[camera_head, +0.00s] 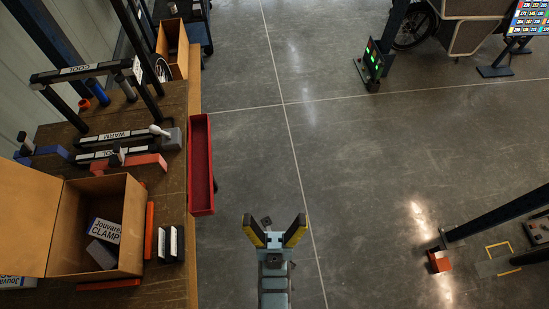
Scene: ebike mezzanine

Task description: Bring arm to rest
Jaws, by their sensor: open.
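My gripper (274,234) shows at the bottom middle of the head view. Its two dark fingers with yellow edges are spread apart in a V, and it is open. I see nothing held between the fingers. It hangs over the bare grey floor, to the right of the wooden workbench (176,101) and apart from it. My arm runs down from the gripper to the bottom edge of the picture.
A red tray (201,165) lines the bench's right edge, left of my gripper. An open cardboard box (133,230) stands on the bench near labelled racks (115,139). An orange block (439,261) and dark posts (500,212) are at lower right. The middle floor is clear.

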